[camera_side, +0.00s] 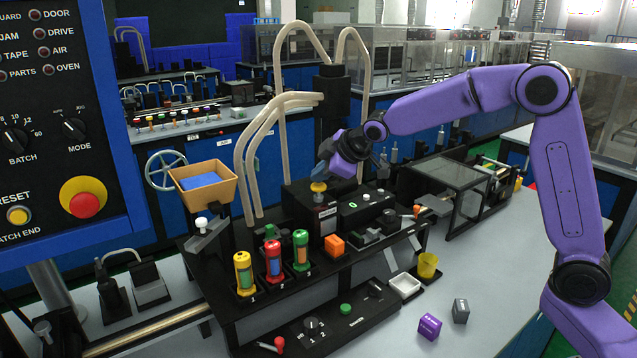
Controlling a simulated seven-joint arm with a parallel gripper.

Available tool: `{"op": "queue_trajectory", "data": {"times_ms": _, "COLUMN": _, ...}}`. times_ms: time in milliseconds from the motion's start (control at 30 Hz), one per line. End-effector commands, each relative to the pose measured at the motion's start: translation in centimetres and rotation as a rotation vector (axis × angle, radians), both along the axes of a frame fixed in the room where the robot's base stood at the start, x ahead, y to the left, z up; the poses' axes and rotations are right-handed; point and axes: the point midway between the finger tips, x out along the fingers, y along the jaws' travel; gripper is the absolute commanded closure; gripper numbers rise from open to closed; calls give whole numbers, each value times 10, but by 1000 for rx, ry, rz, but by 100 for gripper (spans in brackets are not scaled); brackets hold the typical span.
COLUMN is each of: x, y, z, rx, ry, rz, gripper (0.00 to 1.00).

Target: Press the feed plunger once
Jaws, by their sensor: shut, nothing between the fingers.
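A yellow-capped plunger (318,188) stands on top of a black block on the black machine, and it looks like the feed plunger. My gripper (321,174) is shut and empty, tilted down from the right. Its fingertips are just above the yellow cap. I cannot tell whether they touch it. The plunger's stem below the cap is partly visible.
Yellow, red and green cylinders (273,262) stand in front of the plunger, with an orange cube (334,245) beside them. A yellow cup (428,266), white dish (404,286), purple cube (429,326) and grey cube (460,311) are at right. Pale hoses (250,170) rise behind.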

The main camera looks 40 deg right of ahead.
Motion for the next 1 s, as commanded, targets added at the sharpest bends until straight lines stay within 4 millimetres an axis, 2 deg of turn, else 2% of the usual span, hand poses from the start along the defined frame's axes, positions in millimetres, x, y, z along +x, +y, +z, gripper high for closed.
{"op": "queue_trajectory", "data": {"times_ms": 1000, "x": -1, "y": 0, "z": -12, "rx": -2, "ry": 5, "rz": 0, "gripper": 100}}
